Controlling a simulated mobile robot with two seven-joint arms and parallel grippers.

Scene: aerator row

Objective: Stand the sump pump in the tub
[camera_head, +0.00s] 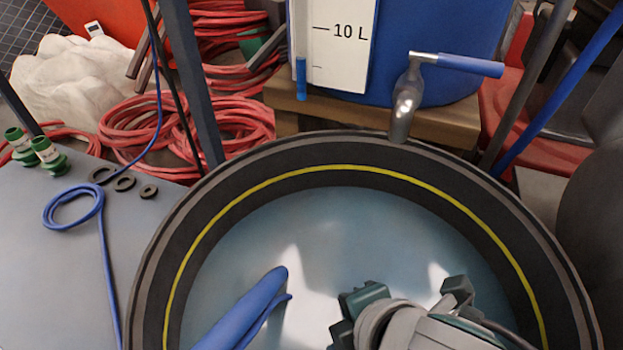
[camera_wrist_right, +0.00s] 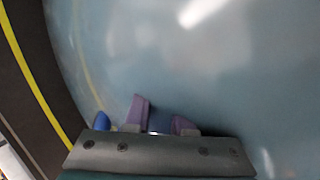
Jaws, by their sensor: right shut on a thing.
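The tub (camera_head: 185,215) is a wide, round black vessel with a yellow line inside its wall and pale, shiny blue-grey inside. Its wall also shows in the right wrist view (camera_wrist_right: 28,75). My right gripper (camera_head: 408,295) is over the tub, seen from behind; its purple fingers (camera_wrist_right: 160,120) are close together in the wrist view. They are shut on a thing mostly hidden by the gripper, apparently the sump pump. A long blue piece with a rounded tip (camera_head: 245,310) lies left of the gripper; I cannot tell whether it joins the pump. My left gripper is out of view.
A blue tank (camera_head: 430,45) with a tap (camera_head: 407,100) stands on a wooden support (camera_head: 290,115) behind the tub rim. A grey table (camera_head: 50,260) at left bears green fittings (camera_head: 48,154), black rings (camera_head: 124,184) and blue cord (camera_head: 72,208). Red hoses (camera_head: 235,115) lie beyond.

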